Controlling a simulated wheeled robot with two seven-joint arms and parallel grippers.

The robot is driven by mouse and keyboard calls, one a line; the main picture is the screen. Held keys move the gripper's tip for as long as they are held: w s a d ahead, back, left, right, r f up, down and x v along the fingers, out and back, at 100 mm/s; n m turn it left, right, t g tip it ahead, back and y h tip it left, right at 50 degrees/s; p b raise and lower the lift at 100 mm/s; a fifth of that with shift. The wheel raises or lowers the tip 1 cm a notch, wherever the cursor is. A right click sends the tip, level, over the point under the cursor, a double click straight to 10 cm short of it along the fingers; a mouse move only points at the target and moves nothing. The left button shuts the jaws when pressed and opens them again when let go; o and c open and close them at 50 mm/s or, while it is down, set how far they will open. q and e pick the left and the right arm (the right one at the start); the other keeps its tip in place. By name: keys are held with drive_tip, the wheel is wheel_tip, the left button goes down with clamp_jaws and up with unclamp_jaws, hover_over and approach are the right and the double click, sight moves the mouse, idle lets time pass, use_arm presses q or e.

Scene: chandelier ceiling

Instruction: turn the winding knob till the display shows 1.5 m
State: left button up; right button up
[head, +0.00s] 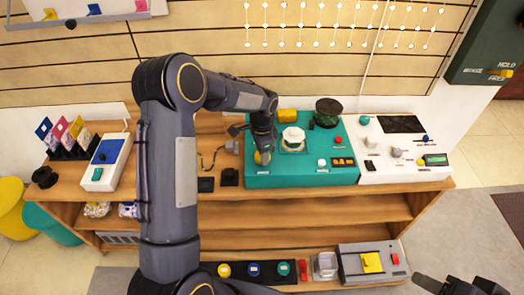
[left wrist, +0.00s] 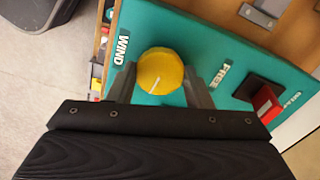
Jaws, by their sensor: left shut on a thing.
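The yellow winding knob (left wrist: 161,72) sits on the teal panel (left wrist: 205,28) beside the WIND label. My left gripper (left wrist: 160,84) is shut on it, one finger on each side. In the head view the left gripper (head: 262,156) reaches down to the knob at the left of the teal console (head: 300,180), and the wrist partly hides the knob. A small dark display with yellow marks (head: 343,162) is on the console's right part; I cannot read its figure. My right gripper (head: 460,287) shows only in part at the bottom right edge, away from the console.
A red-tipped lever (left wrist: 266,102) stands by the FREE label. A blue-screened device (head: 107,155) stands left on the wooden bench (head: 230,200).

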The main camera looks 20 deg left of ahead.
use_arm(q)
drive_tip(key=m, duration=0.4)
drive_tip(key=shift+m+p, duration=0.3)
drive_tip(key=shift+p, duration=0.1)
drive_tip(key=m, duration=0.3)
drive_tip(key=shift+w+m+p, duration=0.1)
drive_tip(key=shift+m+p, duration=0.2)
drive_tip(key=shift+p, duration=0.05)
drive_tip(key=m+p, duration=0.1)
drive_tip(key=m, duration=0.3)
drive_tip(key=shift+m+p, duration=0.45)
drive_tip(key=shift+m, duration=1.75)
drive_tip(key=o, duration=1)
